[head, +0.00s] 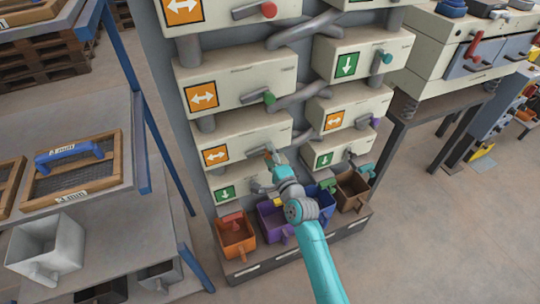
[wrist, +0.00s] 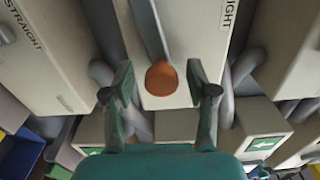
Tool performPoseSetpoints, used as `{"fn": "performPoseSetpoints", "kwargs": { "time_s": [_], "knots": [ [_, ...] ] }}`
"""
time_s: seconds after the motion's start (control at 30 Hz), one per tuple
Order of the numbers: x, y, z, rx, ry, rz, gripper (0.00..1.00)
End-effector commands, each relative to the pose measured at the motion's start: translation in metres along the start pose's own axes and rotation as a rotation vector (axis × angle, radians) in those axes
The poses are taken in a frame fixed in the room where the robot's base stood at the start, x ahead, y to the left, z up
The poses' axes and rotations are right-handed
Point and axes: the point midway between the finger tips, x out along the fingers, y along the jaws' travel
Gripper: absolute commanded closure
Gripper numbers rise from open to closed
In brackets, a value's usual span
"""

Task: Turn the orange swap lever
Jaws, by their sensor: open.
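The orange swap lever shows in the wrist view as a grey bar ending in a round orange knob (wrist: 162,79). The knob appears between the two spread fingers of my gripper (wrist: 160,88), with gaps on both sides. In the head view, my gripper (head: 274,162) is at the front of a cream box (head: 242,138) with an orange double-arrow sign (head: 215,156). A small orange spot, likely the knob (head: 268,155), shows at the fingertips; the rest of the lever is mostly hidden there. My gripper is open.
Cream boxes with other coloured levers, including a red knob (head: 269,10) and a green knob (head: 269,98), surround it, joined by grey pipes. An orange bin (head: 236,235) and a purple bin (head: 268,222) stand below. A blue-framed shelf (head: 170,165) stands left; floor is open right.

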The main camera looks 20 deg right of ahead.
Motion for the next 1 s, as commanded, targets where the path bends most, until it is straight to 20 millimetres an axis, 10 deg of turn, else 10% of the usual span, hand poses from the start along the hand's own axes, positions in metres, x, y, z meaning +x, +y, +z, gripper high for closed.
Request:
{"fn": "performPoseSetpoints", "kwargs": {
  "time_s": [0.6, 1.0],
  "knots": [
    [-0.096, 0.001, -0.001, 0.001, 0.001, 0.002, 0.43],
    [-0.119, 0.001, 0.0, 0.001, 0.0, 0.001, 0.43]
  ]
}}
